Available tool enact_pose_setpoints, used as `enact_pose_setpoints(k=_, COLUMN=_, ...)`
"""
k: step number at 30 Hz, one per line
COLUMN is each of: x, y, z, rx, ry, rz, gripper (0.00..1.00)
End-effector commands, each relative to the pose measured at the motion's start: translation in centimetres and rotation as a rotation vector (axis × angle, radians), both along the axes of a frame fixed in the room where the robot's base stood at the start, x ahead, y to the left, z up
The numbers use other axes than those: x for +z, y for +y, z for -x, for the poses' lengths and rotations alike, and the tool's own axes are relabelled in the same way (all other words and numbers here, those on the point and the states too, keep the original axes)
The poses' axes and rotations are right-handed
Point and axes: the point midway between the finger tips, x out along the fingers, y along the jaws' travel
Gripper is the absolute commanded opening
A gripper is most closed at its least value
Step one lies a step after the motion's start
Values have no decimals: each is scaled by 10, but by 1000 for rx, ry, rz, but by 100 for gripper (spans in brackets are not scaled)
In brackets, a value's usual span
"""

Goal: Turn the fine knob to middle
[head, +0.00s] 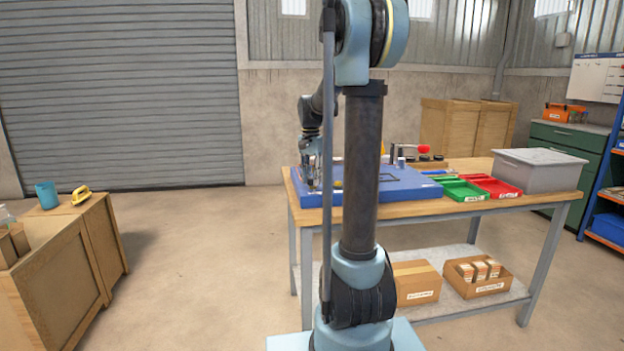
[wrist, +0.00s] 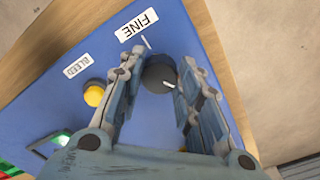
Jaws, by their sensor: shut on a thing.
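The fine knob (wrist: 158,74) is a dark round knob on the blue panel, below the white FINE label (wrist: 137,25) in the wrist view. A white index line lies on the panel between the label and the knob. A short white mark shows at the knob's lower right edge, away from that line. My gripper (wrist: 158,72) has its fingers on either side of the knob, shut on it. In the head view my gripper (head: 311,172) is at the left end of the blue panel (head: 405,186); the knob is hidden there.
A yellow button (wrist: 94,95) with a BLEED label (wrist: 76,66) is left of the knob. A green bin (head: 462,190), a red bin (head: 497,187) and a grey lidded box (head: 540,175) stand at the table's right. A red-tipped lever (head: 423,148) stands behind the panel.

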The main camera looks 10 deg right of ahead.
Motion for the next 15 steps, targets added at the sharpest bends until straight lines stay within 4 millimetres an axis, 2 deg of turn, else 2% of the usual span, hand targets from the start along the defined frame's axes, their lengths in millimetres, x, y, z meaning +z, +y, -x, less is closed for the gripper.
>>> enact_pose_setpoints(k=8, x=0, y=1, z=0, rx=43, ry=-1, rz=-2, gripper=8)
enact_pose_setpoints(k=15, x=0, y=1, z=0, rx=185, ry=-1, rz=-2, gripper=8)
